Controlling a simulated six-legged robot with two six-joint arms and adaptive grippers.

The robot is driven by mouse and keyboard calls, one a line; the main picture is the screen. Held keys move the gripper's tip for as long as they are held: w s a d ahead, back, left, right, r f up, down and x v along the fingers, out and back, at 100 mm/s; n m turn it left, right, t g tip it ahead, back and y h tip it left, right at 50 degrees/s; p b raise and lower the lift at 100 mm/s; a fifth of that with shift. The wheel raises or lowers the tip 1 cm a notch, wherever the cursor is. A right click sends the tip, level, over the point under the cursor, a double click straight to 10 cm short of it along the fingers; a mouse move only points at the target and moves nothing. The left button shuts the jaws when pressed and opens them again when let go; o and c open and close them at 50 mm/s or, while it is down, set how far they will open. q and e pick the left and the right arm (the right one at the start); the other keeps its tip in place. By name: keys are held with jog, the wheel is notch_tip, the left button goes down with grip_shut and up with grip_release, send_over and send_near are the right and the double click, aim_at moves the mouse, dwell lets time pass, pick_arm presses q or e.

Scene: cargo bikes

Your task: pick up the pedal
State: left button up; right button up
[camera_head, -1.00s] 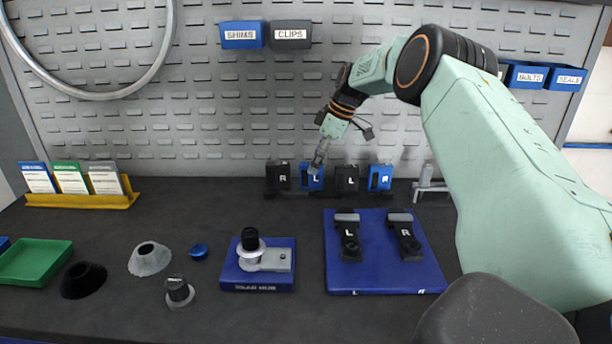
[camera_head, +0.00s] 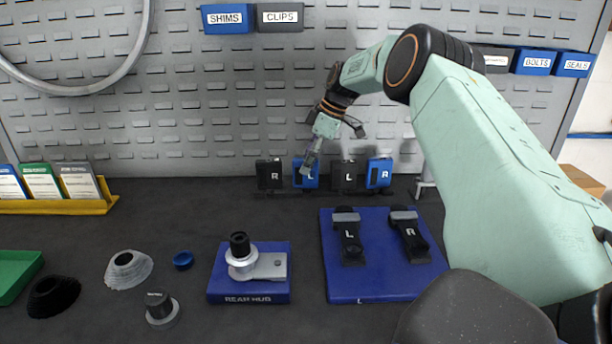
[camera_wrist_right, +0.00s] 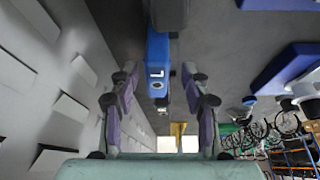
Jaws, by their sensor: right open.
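Several pedals stand in a row at the back of the bench: a black one marked R (camera_head: 269,175), a blue one marked L (camera_head: 312,181), a black one marked L (camera_head: 344,178) and a blue one marked R (camera_head: 379,173). My right gripper (camera_head: 308,167) is at the blue L pedal and partly covers it in the head view. In the right wrist view the blue L pedal (camera_wrist_right: 158,52) lies between the open fingers of the gripper (camera_wrist_right: 160,75), with a gap at each side. My left gripper is not in view.
Small round parts and a green tray (camera_head: 12,275) lie further left. The pegboard (camera_head: 200,100) rises behind.

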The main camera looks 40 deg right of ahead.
aim_at(294, 186)
jog(key=x, duration=0.4)
jog(key=shift+w+a+f+b, duration=0.1)
jog(key=shift+w+f+b, duration=0.15)
jog(key=shift+b, duration=0.1)
jog(key=shift+w+f, duration=0.1)
jog(key=shift+f, duration=0.1)
jog(key=shift+a+r, duration=0.1)
jog(key=shift+r, duration=0.05)
jog(key=shift+c, duration=1.1)
jog(key=c, duration=0.4)
grip_shut()
